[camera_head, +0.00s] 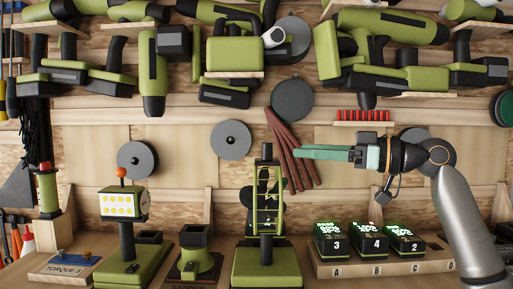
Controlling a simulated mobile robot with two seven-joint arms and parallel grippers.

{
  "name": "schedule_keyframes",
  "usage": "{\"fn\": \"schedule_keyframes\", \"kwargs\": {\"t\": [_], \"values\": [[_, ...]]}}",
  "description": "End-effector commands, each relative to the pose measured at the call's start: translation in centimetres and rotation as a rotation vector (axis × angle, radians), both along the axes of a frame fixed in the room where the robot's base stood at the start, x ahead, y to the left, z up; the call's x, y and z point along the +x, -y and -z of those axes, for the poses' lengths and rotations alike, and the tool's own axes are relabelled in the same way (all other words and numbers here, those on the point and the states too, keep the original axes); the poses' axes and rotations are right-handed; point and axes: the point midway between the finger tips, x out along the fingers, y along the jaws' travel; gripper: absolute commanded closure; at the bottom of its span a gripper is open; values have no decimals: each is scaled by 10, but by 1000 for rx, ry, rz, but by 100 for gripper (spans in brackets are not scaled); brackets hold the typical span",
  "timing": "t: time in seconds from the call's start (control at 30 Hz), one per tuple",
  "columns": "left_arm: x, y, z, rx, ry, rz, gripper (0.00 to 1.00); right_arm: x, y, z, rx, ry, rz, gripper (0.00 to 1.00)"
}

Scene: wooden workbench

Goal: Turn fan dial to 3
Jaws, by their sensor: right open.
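A green and black fan-like device (265,215) stands upright on the bench near the middle, with green bars in front of dark round parts and a green base (266,268). I cannot make out a dial or its numbers on it. My right gripper (298,152) comes in from the right with teal fingers pointing left, seen nearly edge-on. It is open and empty, with its tips near the upper right of the fan-like device in the picture. I cannot tell the depth gap between them. My left gripper is not in view.
A rack (340,270) at right holds batteries marked 3, 4 and 2. To the left stand a green holder (197,262), a lamp-like device (124,205) with yellow dots, and a "TORQUE 3" board (62,267). Power tools (375,60) and discs (231,140) hang behind.

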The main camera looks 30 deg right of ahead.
Motion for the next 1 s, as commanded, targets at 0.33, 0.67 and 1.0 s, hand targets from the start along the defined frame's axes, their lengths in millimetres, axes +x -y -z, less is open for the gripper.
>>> {"fn": "schedule_keyframes", "kwargs": {"t": [0.33,0.67,1.0], "values": [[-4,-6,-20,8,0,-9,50,45,-32,-4,2,-3,-5,42],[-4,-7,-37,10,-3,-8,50,92,-63,-1,1,-3,-2,42],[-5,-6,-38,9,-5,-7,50,102,-70,1,0,-2,1,42]]}}
